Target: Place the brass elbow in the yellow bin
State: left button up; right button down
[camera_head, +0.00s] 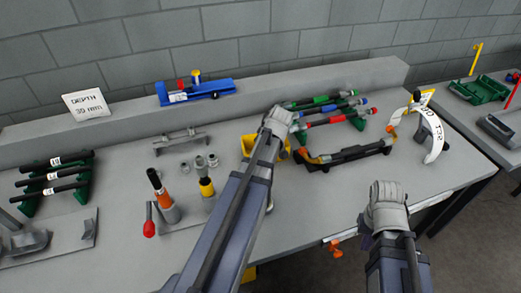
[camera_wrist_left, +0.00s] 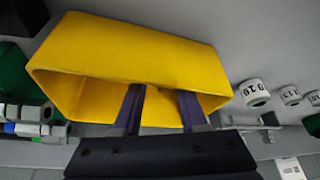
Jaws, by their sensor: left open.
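The yellow bin (camera_head: 249,146) stands on the bench, partly hidden behind my left arm in the head view. It fills much of the left wrist view (camera_wrist_left: 140,47), its opening facing the camera. My left gripper (camera_wrist_left: 162,100) is open, with its two dark fingers apart at the bin's mouth, overlapping its lower rim. I see nothing held between them. In the head view my left arm's end hides the fingers. My right gripper (camera_head: 388,198) is over the bench's front right edge; its fingers cannot be made out. I cannot pick out the brass elbow in either view.
Grey ring fittings (camera_wrist_left: 254,92) lie right of the bin in the wrist view. A blue fixture (camera_head: 197,91) stands behind. An orange-topped post (camera_head: 162,196) stands left.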

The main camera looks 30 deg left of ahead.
pick_arm(q)
jog(key=p+v, duration=1)
jog(key=v, duration=0.2)
jog(key=shift+p, duration=0.4)
jog(key=s+d+m+h, duration=0.1)
jog(key=s+d+m, duration=0.3)
jog(key=d, duration=0.4)
jog(key=s+d+f+m+g+h, duration=0.1)
jog(key=s+d+m, duration=0.3)
jog(key=d+m, duration=0.3)
jog(key=s+d+m+g+h, duration=0.1)
jog(key=s+d+m, duration=0.3)
jog(key=d, duration=0.7)
jog(key=shift+s+d+f+m, duration=0.25)
jog(key=shift+s+f+m, duration=0.1)
jog(key=shift+m, duration=0.85)
